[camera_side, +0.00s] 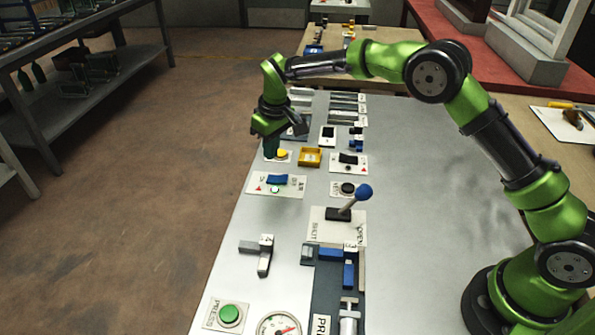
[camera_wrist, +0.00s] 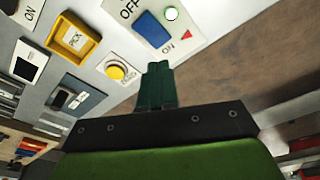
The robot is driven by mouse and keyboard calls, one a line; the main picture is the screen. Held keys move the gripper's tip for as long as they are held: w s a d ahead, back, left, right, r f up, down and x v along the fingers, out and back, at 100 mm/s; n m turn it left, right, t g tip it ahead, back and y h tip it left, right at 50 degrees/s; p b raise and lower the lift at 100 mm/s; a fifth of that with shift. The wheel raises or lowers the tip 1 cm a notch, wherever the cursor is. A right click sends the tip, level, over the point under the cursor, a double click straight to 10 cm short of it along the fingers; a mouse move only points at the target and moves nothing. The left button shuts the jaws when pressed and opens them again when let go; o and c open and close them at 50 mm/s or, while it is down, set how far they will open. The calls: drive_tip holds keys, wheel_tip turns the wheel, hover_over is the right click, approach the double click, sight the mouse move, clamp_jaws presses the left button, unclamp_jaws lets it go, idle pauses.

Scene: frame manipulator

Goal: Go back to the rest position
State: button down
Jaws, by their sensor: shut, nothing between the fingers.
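My gripper (camera_side: 269,148) hangs at the far left edge of the grey work table (camera_side: 420,185), pointing down beside the yellow button (camera_side: 281,153). In the wrist view its green fingers (camera_wrist: 157,86) are together and hold nothing. The yellow button also shows in the wrist view (camera_wrist: 116,71), just left of the fingertips and apart from them. The fingertips lie in front of the table edge and the floor in that view.
Near my gripper are a yellow tray (camera_side: 310,157) and a blue rocker switch (camera_side: 277,180). A lever with a blue knob (camera_side: 364,191) stands up mid-table. A green button (camera_side: 229,313) and a gauge (camera_side: 279,325) are at the front. Open floor (camera_side: 150,180) lies left.

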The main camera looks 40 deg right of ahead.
drive_tip(key=shift+r, duration=0.3)
drive_tip(key=shift+s+f+m, duration=0.4)
drive_tip(key=shift+s+f, duration=0.4)
drive_tip(key=shift+s, duration=0.05)
drive_tip(key=s+d+r+m+t, duration=0.1)
drive_tip(key=s+d+r+m, duration=0.1)
drive_tip(key=s+r, duration=0.4)
drive_tip(key=s+d+r+m+t+y, duration=0.1)
drive_tip(key=s+d+r, duration=0.3)
drive_tip(key=s, duration=1.1)
drive_tip(key=s+d+r+m+t, duration=0.3)
drive_tip(key=s+r, duration=0.4)
drive_tip(key=s, duration=0.3)
drive_tip(key=shift+s+d+r+y, duration=0.3)
drive_tip(key=shift+s+d, duration=0.05)
drive_tip(key=shift+d, duration=0.15)
